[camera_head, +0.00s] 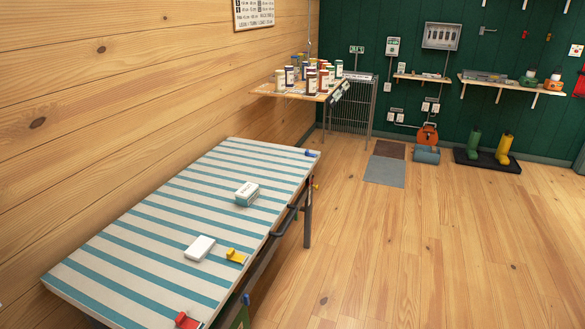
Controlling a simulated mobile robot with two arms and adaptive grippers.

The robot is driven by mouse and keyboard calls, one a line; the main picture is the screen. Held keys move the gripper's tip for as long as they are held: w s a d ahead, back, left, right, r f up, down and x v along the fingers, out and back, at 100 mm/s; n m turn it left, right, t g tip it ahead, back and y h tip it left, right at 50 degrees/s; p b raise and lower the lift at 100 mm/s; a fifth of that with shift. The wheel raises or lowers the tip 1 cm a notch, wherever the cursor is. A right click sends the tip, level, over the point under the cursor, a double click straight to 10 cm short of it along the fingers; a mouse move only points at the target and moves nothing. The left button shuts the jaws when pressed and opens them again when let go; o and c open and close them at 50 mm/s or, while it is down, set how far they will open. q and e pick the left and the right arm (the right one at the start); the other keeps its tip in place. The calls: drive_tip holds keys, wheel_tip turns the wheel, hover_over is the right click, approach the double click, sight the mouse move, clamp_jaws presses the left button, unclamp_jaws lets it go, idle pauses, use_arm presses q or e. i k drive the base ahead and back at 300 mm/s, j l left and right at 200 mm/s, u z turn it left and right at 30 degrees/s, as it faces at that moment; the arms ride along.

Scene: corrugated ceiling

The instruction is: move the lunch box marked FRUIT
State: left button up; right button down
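Two small boxes lie on a table (140,236) covered in teal and white stripes. The farther box (246,192) is white with a darker lower part and has dark lettering on top, too small to read surely. The nearer box (200,248) is white, and I see no lettering on it. I cannot tell which of them, if either, is marked FRUIT. Neither of my grippers shows in the head view.
A yellow clip (236,256), a red clip (186,320) and a blue clip (312,153) sit along the table's edge. A shelf with several cans (310,83) stands beyond. Boots (504,149) stand on a dark mat. The wooden floor (430,240) at right is clear.

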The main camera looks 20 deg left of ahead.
sight(244, 196)
drive_tip(key=i, duration=2.55)
drive_tip(key=i+u, duration=0.25)
drive_tip(key=u, duration=0.15)
drive_tip(key=i+l+u, duration=0.1)
drive_tip(key=u, duration=0.3)
drive_tip(key=i+l+u, duration=0.2)
drive_tip(key=u, duration=0.15)
drive_tip(key=i+l+u, duration=0.25)
drive_tip(key=u, duration=0.15)
